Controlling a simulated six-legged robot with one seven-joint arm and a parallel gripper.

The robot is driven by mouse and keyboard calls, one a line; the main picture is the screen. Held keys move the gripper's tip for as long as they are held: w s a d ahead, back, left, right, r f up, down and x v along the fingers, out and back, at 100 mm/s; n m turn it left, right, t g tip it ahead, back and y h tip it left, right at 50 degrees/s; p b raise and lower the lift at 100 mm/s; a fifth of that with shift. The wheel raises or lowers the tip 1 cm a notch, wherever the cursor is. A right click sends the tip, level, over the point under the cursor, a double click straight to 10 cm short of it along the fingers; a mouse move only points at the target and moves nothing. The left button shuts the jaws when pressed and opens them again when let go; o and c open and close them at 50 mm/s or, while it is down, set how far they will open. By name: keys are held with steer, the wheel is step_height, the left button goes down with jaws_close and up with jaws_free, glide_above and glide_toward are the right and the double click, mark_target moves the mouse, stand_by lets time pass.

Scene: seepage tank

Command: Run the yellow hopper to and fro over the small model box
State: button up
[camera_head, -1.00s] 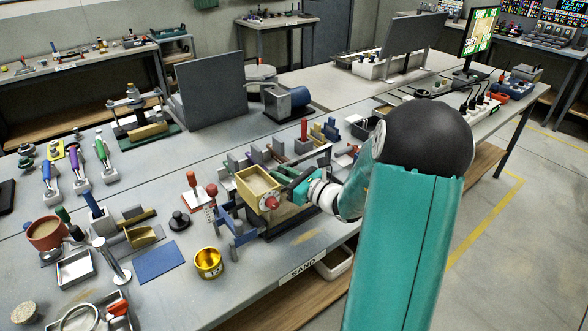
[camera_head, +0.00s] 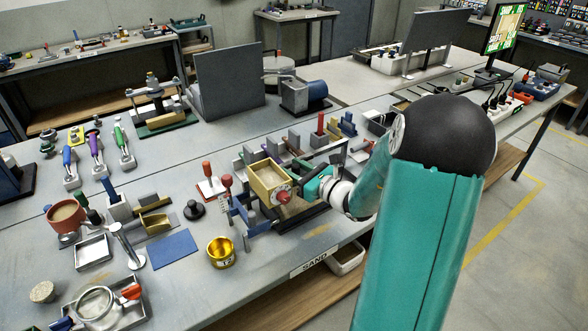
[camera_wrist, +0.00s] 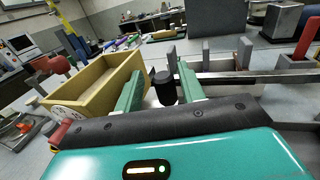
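The yellow hopper (camera_head: 268,182) is an open-topped box with a pale filling and a red knob on its near side. It sits on a blue and grey rail frame above the small model box (camera_head: 300,212), which is mostly hidden beneath it. The hopper also shows at the left in the wrist view (camera_wrist: 95,88). My gripper (camera_head: 305,184) is at the hopper's right side.
A gold cup (camera_head: 221,253) and a blue mat (camera_head: 174,249) lie left of the frame. Red-handled tools (camera_head: 210,182) stand close to its left. Several grey blocks and a red-handled piece (camera_head: 319,130) crowd behind it. The bench's front edge is close.

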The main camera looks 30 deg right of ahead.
steer(key=v, duration=1.3)
steer(key=shift+s, duration=0.35)
